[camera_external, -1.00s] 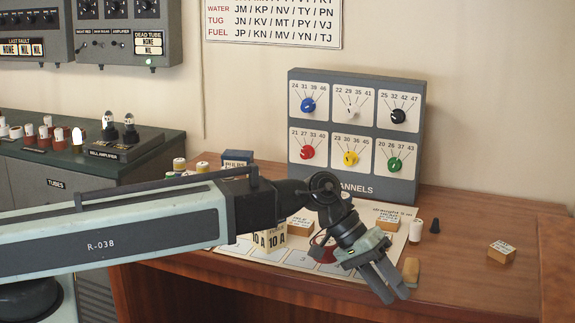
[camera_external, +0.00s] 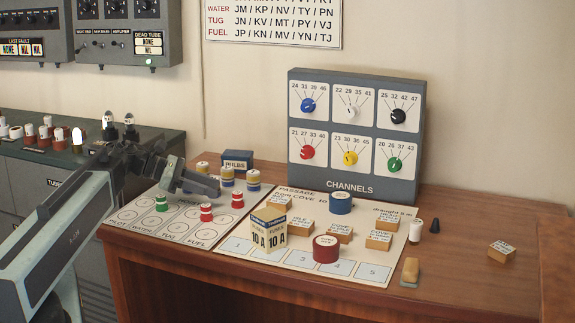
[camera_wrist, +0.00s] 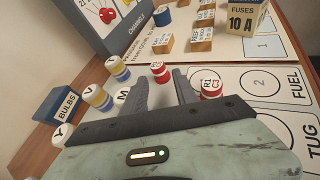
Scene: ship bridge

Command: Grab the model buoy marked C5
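Several small banded model buoys stand on the desk's left part. No mark C5 can be read on any. One red and white buoy (camera_wrist: 159,72) stands beyond the gap between my fingertips in the wrist view; its mark is too small to read, and it seems to match the red buoy (camera_external: 237,198) in the external view. Another red and white buoy (camera_wrist: 212,86), by my right finger, reads R1 C3; it seems to match the front red one (camera_external: 207,212). My gripper (camera_external: 214,184) is open and empty, low over the buoys, and its fingers (camera_wrist: 161,80) point toward the desk's right.
Yellow-blue buoys (camera_wrist: 91,94) stand left of my fingers, near a blue BULBS box (camera_wrist: 55,106). A green buoy (camera_external: 161,203) stands on the POSTS sheet. A FUSES box (camera_external: 268,230), lettered blocks (camera_external: 300,229) and red (camera_external: 326,248) and blue (camera_external: 341,202) discs lie right. The CHANNELS panel (camera_external: 350,186) stands behind.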

